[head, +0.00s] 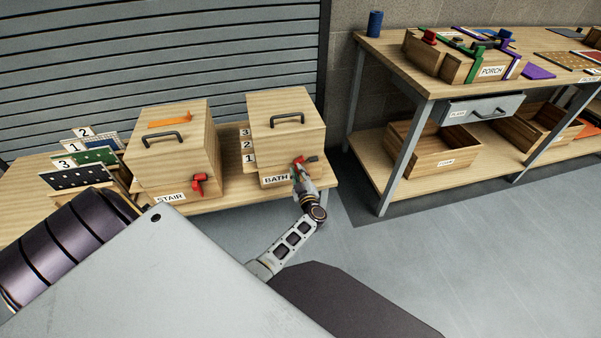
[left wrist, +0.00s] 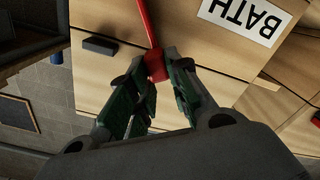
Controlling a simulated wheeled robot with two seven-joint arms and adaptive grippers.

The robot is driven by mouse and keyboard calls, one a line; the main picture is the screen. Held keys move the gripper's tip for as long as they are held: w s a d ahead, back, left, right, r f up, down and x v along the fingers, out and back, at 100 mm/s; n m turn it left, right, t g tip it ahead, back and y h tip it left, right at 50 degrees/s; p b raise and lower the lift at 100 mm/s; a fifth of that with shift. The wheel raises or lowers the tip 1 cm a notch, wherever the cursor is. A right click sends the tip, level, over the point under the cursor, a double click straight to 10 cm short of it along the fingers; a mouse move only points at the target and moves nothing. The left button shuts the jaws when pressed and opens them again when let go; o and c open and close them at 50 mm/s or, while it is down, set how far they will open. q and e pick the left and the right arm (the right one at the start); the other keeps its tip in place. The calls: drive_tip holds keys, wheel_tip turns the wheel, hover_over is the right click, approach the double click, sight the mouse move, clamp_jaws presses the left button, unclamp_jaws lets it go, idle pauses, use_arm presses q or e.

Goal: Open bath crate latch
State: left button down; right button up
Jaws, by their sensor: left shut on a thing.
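The bath crate (head: 284,104) is a closed wooden box with a dark top handle, standing at the right end of the low bench. Its white BATH label (head: 276,180) shows upside down in the left wrist view (left wrist: 243,17). A red latch (head: 297,161) is on the crate's front, right of the label. My left gripper (head: 301,171) is at this latch. In the left wrist view its green-padded fingers (left wrist: 158,72) are closed on the red latch's end (left wrist: 155,65). A small dark block (left wrist: 100,46) sits on the crate face beside it. My right gripper is not in view.
The STAIR crate (head: 160,118) with its own red latch (head: 199,184) stands left on the bench. Numbered panels (head: 90,158) stand farther left. A taller worktable (head: 400,68) with boxes and a drawer is at right. Floor before it is clear.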

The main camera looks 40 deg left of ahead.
use_arm(q)
drive_tip(key=shift+s+a+f+n+b, duration=0.25)
drive_tip(key=shift+s+f+n, duration=0.15)
drive_tip(key=shift+n, duration=0.3)
drive_tip(key=shift+s+a+f+n+b, duration=0.25)
drive_tip(key=shift+f+n, duration=0.2)
drive_tip(key=shift+n, duration=0.25)
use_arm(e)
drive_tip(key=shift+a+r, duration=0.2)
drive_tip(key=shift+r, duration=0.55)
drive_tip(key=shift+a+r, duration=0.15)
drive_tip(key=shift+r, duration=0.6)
use_arm(q)
drive_tip(key=c, duration=1.3)
unclamp_jaws()
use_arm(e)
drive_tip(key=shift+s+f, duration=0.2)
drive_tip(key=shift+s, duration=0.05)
use_arm(q)
drive_tip(key=shift+w+r+m, duration=0.15)
drive_tip(key=shift+r+m, duration=0.1)
drive_tip(key=shift+m, duration=0.05)
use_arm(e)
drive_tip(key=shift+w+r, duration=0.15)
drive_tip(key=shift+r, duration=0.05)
